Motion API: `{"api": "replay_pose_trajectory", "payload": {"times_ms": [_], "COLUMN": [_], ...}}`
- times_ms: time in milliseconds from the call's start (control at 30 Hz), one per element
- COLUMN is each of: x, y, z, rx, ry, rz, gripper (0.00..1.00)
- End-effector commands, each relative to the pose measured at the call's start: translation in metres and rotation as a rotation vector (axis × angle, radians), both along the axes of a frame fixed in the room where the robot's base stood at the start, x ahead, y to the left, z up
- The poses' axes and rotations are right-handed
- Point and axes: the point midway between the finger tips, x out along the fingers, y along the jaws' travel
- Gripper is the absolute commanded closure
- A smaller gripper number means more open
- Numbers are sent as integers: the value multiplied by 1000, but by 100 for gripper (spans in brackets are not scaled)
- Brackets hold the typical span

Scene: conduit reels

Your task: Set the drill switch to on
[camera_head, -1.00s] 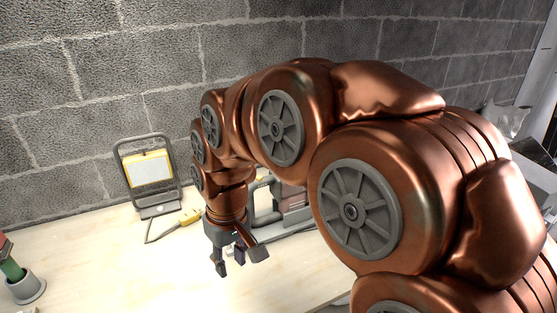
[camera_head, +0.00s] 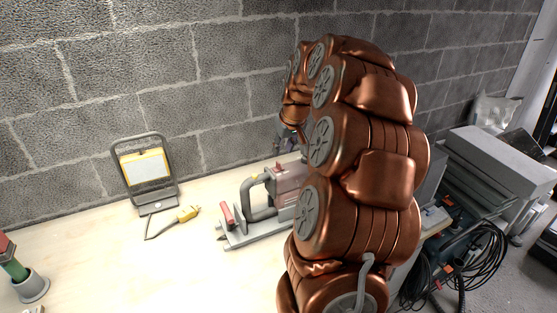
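The drill (camera_head: 262,205), a grey machine with a red-tipped lever, a dark looped handle and a reddish motor housing (camera_head: 288,178), lies on the pale wooden bench. Its right end is hidden behind my arm. I cannot make out its switch. My gripper (camera_head: 283,145) is behind and above the drill's housing, near the wall, partly hidden by my arm. It is small and dark in view, and its finger opening cannot be made out. I cannot tell whether it touches the drill.
A work lamp (camera_head: 147,172) with a yellow plug (camera_head: 187,214) and cord stands by the block wall. A grey cup (camera_head: 32,288) with a green-handled tool is at the left. Coiled black cables (camera_head: 478,258) and grey boxes are at the right.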

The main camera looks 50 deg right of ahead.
Motion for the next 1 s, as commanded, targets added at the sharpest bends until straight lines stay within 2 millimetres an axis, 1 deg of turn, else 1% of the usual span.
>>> {"api": "replay_pose_trajectory", "payload": {"times_ms": [167,400,500,667,867,900,1000], "x": [6,18,23,26,26,26,26], "y": [-1,-5,-6,-8,-8,-8,-8], "z": [-16,-47,-57,-65,-66,-66,-66], "rx": [2,4,2,-1,-1,0,0], "ry": [2,5,3,-1,-1,-1,-1], "rz": [2,3,3,2,2,2,2], "gripper": [67,67,67,67,67,68,78]}}
